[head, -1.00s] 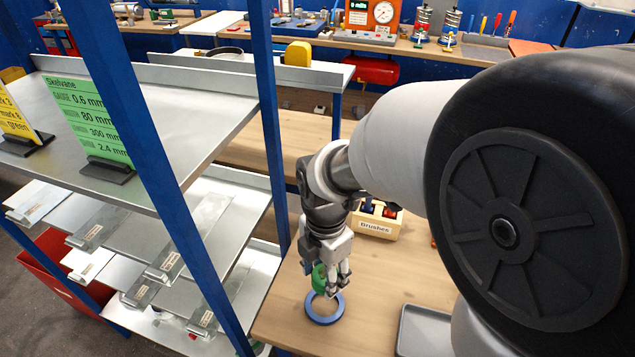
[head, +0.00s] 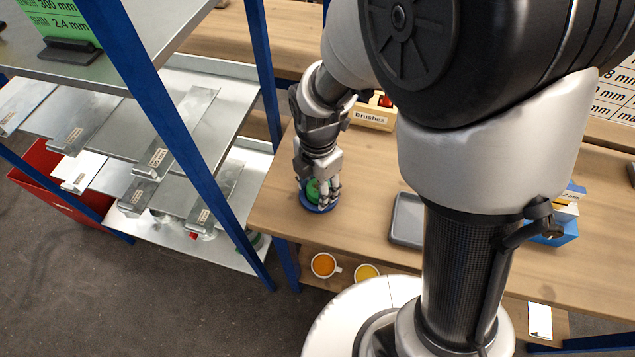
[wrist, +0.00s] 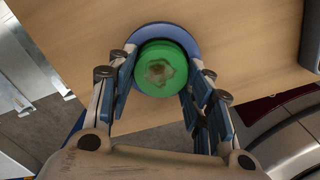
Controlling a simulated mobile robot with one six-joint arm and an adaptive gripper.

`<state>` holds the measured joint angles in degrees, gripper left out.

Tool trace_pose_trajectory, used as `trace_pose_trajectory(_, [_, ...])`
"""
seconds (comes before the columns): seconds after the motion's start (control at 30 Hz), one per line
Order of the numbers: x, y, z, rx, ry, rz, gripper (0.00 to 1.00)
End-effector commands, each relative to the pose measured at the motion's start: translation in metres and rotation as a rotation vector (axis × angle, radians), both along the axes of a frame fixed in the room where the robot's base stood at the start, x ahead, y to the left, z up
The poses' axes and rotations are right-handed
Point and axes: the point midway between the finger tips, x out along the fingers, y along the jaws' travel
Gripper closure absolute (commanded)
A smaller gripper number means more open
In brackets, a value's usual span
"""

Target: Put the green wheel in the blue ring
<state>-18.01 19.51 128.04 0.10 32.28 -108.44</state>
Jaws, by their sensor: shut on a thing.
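The green wheel (head: 313,190) is between the fingers of my gripper (head: 318,192), which is shut on it. In the wrist view the wheel (wrist: 160,68) shows its round top with a brownish patch in the middle, and my gripper's fingers (wrist: 162,88) lie along both sides of it. The blue ring (head: 320,208) lies on the wooden bench under the wheel. In the wrist view the ring (wrist: 166,29) shows as an arc past the wheel's far edge. The wheel hides the rest, and I cannot tell whether it is inside the ring or just above it.
A wooden box labelled "Brushes" (head: 371,117) stands behind my gripper. A grey tray (head: 408,220) lies to the right on the bench. A blue rack post (head: 262,75) rises close on the left. Two cups (head: 324,265) (head: 366,273) stand below the bench top.

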Motion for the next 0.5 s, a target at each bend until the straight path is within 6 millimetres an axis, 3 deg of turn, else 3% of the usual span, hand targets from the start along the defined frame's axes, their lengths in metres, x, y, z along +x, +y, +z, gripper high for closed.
trace_pose_trajectory(0.13, [0.0000,0.0000,-0.0050,0.000,0.000,0.000,0.86])
trace_pose_trajectory(0.17, [-0.0001,-0.0001,-0.0040,0.000,0.000,0.000,0.52])
trace_pose_trajectory(0.43, [-0.0001,-0.0001,-0.0034,0.000,0.000,0.000,0.34])
trace_pose_trajectory(0.5, [-0.0001,-0.0001,-0.0034,0.000,0.000,0.000,0.33])
